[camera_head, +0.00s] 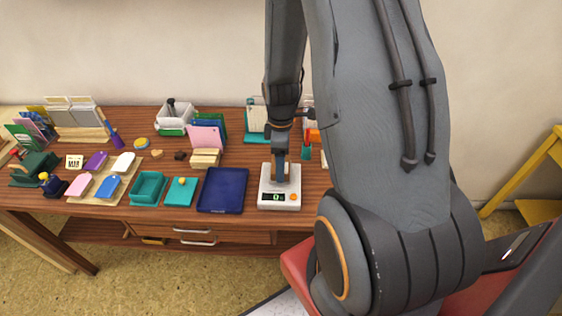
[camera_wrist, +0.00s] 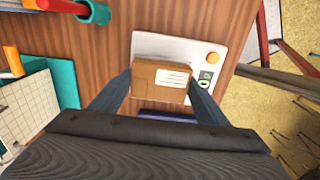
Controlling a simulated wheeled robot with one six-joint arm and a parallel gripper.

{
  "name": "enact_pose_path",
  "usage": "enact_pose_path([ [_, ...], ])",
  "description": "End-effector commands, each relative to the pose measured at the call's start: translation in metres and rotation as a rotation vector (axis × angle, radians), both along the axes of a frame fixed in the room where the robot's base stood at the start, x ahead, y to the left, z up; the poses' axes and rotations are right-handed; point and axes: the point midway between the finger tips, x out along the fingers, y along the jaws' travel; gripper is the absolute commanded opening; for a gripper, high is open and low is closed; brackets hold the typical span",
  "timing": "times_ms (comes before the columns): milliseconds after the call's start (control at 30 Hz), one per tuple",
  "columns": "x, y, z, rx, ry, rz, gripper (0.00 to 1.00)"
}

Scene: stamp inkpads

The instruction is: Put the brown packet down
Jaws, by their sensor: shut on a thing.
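The brown packet (camera_wrist: 160,82) has a white label and sits between my two fingers in the wrist view. My gripper (camera_wrist: 160,90) is shut on it, one finger at each side. In the head view my gripper (camera_head: 280,172) is over the white scale (camera_head: 280,203), and the packet is mostly hidden behind it. The scale also shows under the packet in the wrist view (camera_wrist: 185,45), with its small display and orange button. I cannot tell whether the packet touches the scale's plate.
The dark blue tray (camera_head: 222,190) lies just left of the scale. A teal notepad (camera_head: 181,191) and teal box (camera_head: 148,188) are further left. A teal cup (camera_wrist: 97,12) stands near the packet in the wrist view. Bare wood (camera_head: 243,156) shows behind the blue tray.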

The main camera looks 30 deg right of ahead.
Motion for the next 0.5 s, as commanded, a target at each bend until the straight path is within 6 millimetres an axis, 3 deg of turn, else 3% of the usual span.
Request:
enact_pose_path([
  [67,-0.0001,0.0001,-0.003,0.001,0.001,0.0,0.41],
  [100,-0.0001,0.0,-0.0023,0.001,0.001,0.0,0.75],
  [167,-0.0001,0.0,-0.0021,0.001,0.001,0.0,0.85],
  [500,0.0,-0.0001,-0.0001,0.0,0.0,0.0,0.87],
])
